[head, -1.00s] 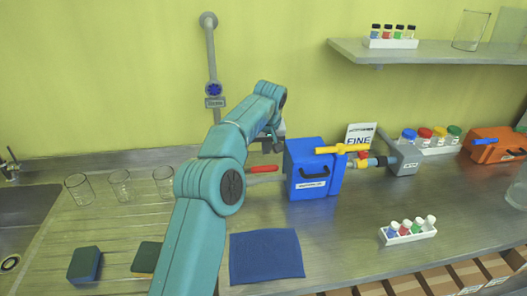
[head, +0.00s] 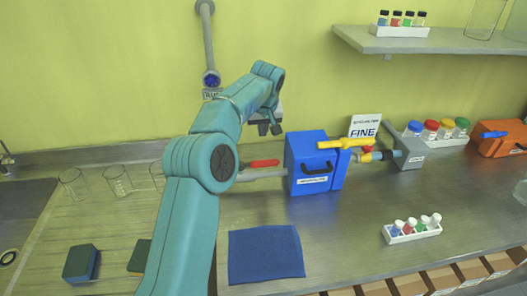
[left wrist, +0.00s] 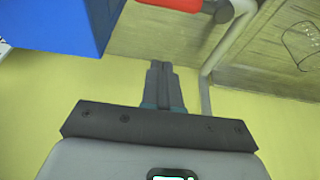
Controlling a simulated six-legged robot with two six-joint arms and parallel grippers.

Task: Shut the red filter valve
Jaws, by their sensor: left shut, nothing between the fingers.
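The red filter valve's handle (head: 264,163) lies along the grey pipe (head: 262,174) just left of the blue filter box (head: 302,163), looking roughly in line with the pipe. My left gripper (head: 276,130) is shut and empty, above and behind the handle near the box's upper left corner, apart from the handle. In the left wrist view the closed fingers (left wrist: 160,66) point up the picture. The red handle (left wrist: 175,4) shows at the top edge there, beyond the fingertips, with the blue box (left wrist: 50,22) at upper left. My right gripper is not in view.
A yellow handle (head: 342,143) sits on the box's right side, with a grey block (head: 409,153) further right. A blue cloth (head: 265,256) and a vial rack (head: 412,230) lie in front. Glass beakers (head: 118,180) stand left. A shelf (head: 430,39) hangs at upper right.

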